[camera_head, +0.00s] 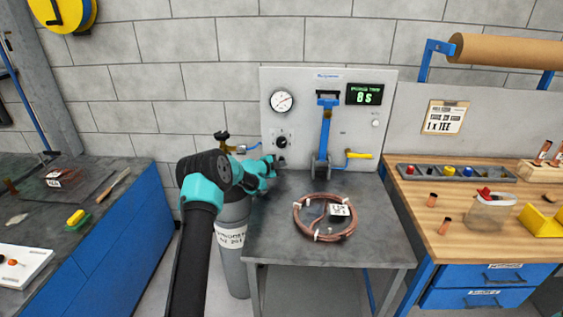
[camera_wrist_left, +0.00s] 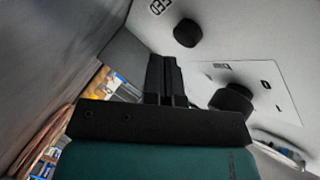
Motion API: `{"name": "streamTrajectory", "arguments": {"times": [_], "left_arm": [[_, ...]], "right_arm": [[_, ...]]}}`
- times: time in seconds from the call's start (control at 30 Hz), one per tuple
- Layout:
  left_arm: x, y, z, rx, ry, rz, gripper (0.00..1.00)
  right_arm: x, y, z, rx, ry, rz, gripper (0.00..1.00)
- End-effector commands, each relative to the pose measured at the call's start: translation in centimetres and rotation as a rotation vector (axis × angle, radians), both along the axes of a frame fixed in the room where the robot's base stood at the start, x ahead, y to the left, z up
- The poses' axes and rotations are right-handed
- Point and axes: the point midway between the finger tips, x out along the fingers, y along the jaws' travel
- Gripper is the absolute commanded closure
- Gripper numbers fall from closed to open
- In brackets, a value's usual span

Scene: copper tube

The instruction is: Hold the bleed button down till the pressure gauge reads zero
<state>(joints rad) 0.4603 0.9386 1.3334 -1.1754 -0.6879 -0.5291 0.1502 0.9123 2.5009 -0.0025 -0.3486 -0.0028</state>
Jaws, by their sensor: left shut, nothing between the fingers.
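The pressure gauge (camera_head: 282,101) is a round white dial at the upper left of the grey panel. Its needle appears to point to the upper right, but the figures are too small to read. My left gripper (camera_head: 277,162) is shut and empty, held close to the panel's lower left, below a black knob (camera_head: 281,142). In the left wrist view, the shut fingers (camera_wrist_left: 167,60) point toward a round black button (camera_wrist_left: 187,33) beside lettering ending in "EED". A gap seems to show between fingertips and button. The button cannot be made out in the head view. My right gripper is out of view.
A copper coil (camera_head: 325,218) lies on the grey bench. A grey cylinder (camera_head: 233,260) stands beside the bench, under my left arm.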

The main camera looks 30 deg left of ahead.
Motion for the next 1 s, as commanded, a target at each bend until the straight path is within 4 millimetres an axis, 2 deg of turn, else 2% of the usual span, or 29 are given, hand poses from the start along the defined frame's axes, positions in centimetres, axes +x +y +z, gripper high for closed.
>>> {"name": "streamTrajectory", "arguments": {"times": [1.0], "left_arm": [[0.77,0.41,0.0,0.0,0.0,0.0,1.0]], "right_arm": [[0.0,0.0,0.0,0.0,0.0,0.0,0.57]]}}
